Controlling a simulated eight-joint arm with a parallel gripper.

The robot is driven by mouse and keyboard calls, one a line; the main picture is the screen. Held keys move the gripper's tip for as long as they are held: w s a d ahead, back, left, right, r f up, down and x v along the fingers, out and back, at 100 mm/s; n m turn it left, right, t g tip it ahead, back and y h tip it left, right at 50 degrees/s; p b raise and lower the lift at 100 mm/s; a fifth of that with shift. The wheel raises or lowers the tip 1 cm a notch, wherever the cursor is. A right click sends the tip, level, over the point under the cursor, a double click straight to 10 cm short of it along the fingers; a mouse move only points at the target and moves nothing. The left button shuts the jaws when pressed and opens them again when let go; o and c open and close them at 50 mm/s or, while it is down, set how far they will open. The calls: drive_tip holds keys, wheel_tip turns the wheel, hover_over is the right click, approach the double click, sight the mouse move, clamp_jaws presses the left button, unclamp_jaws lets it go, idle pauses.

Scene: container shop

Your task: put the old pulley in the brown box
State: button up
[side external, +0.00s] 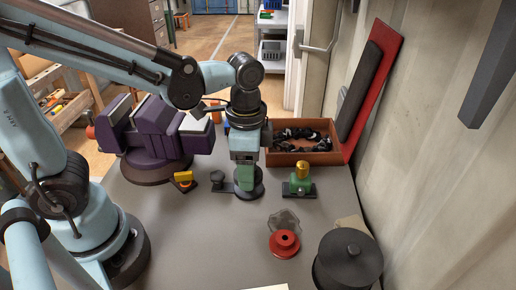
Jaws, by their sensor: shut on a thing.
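My gripper (245,178) points down at the middle of the grey table and is shut on a dark, round, pulley-like piece (254,193). Its green fingers hide most of the piece, so I cannot tell whether it touches the table. The brown box (303,158) is behind and to the right of my gripper. It is open at the top, with dark chain-like items inside. A red round piece with a raised hub and centre hole (285,244) lies in front and to the right of my gripper.
A green block with a gold top (299,182) stands right of my gripper, in front of the box. A purple vise (165,135), a yellow-red piece (184,181) and a small dark part (217,183) are left. A black drum (348,262) stands front right, near the wall.

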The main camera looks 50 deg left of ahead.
drive_tip(key=s+d+r, duration=0.4)
drive_tip(key=d, duration=0.1)
drive_tip(key=w+r, duration=0.2)
drive_tip(key=w, duration=0.8)
drive_tip(key=n, duration=0.1)
hover_over(302, 141)
wheel_tip(302, 141, down, 9)
drive_tip(key=shift+r, duration=0.2)
drive_tip(key=shift+f, duration=2)
drive_tip(key=shift+f, duration=0.1)
drive_tip(key=o, duration=1.2)
